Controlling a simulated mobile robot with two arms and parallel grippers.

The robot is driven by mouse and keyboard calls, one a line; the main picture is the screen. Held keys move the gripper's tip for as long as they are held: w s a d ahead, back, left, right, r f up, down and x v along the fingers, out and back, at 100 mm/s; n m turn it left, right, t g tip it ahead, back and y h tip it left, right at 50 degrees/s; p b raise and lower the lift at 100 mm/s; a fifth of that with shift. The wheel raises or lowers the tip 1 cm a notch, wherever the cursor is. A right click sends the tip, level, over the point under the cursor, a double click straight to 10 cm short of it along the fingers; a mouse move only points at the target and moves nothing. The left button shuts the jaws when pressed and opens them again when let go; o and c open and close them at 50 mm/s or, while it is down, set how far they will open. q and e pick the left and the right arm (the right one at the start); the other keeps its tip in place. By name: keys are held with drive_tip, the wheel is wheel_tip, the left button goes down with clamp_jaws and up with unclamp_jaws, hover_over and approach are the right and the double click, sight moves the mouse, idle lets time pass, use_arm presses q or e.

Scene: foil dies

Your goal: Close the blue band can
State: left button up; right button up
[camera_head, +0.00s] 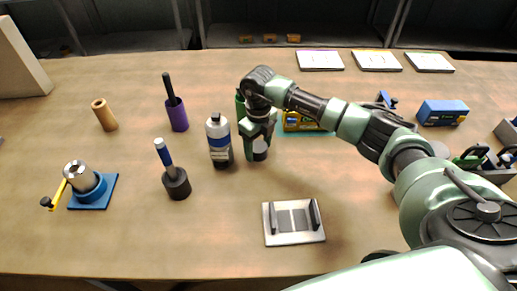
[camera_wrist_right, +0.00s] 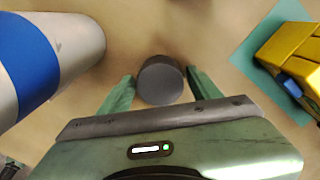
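The blue band can (camera_head: 219,150) stands upright on the table, silver-white with a blue band, a dark base and a small dark top. In the right wrist view its side with the blue band (camera_wrist_right: 25,65) shows at the left. My right gripper (camera_head: 257,151) points down just right of the can, apart from it. A dark grey round cap (camera_wrist_right: 162,84) is between its fingertips (camera_wrist_right: 160,78), low at the table; it also shows in the head view (camera_head: 260,149). The fingertips are very close to the cap's sides; whether they touch is unclear. My left gripper is out of view.
A green object (camera_head: 240,101) stands partly hidden behind my right gripper. A yellow box (camera_head: 300,122) on a teal mat is to the right. A black cup with a blue-handled tool (camera_head: 176,184) and a purple cup (camera_head: 178,118) are left.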

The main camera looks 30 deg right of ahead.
sight(258, 146)
drive_tip(key=c, duration=0.9)
drive_tip(key=shift+r+b, duration=1.55)
drive_tip(key=shift+r, duration=8.5)
